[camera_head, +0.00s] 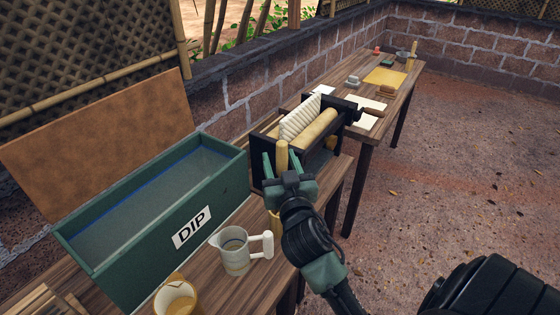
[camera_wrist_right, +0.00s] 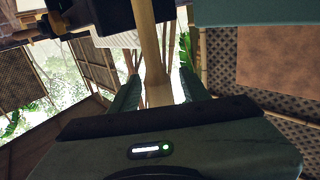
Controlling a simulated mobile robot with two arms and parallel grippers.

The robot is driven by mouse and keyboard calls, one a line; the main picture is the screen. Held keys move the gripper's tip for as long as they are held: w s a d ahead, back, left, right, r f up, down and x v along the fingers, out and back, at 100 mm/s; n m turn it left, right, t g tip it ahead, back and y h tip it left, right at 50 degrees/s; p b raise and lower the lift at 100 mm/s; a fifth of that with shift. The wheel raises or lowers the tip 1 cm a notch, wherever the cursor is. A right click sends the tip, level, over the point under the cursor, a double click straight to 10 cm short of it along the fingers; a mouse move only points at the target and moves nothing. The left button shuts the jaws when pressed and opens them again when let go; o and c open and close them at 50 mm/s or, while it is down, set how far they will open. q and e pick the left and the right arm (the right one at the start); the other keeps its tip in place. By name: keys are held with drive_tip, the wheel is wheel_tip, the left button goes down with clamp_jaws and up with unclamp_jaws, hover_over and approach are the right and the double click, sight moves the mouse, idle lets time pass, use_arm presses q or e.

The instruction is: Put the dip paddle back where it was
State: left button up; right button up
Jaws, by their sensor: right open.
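The dip paddle (camera_head: 282,155) is a pale wooden piece standing roughly upright near the front of the roller machine. Its shaft also shows in the right wrist view (camera_wrist_right: 149,45), widening between the fingers. My right gripper (camera_head: 281,168) is open, with one green finger on each side of the paddle. Its fingers also show in the right wrist view (camera_wrist_right: 157,90). The gripper hides part of the paddle, and I cannot tell what its lower end rests on. The green dip tank (camera_head: 140,248), labelled DIP, stands left of the gripper. My left gripper is not in view.
The roller machine (camera_head: 259,146) with pale rollers stands just behind the gripper. A grey jug (camera_head: 234,255) and an amber container (camera_head: 177,300) stand on the table in front of the tank. A brown board (camera_head: 100,135) leans behind the tank. A farther table holds sheets and small items.

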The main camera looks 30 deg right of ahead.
drive_tip(key=shift+r, duration=0.2)
drive_tip(key=shift+s+a+f, duration=0.15)
drive_tip(key=shift+s+f, duration=0.05)
drive_tip(key=shift+s, duration=0.1)
drive_tip(key=b+v, duration=0.1)
drive_tip(key=v, duration=1)
drive_tip(key=shift+s+b, duration=0.2)
drive_tip(key=shift+b, duration=0.15)
drive_tip(key=shift+a+r, duration=0.1)
drive_tip(key=shift+r, duration=0.05)
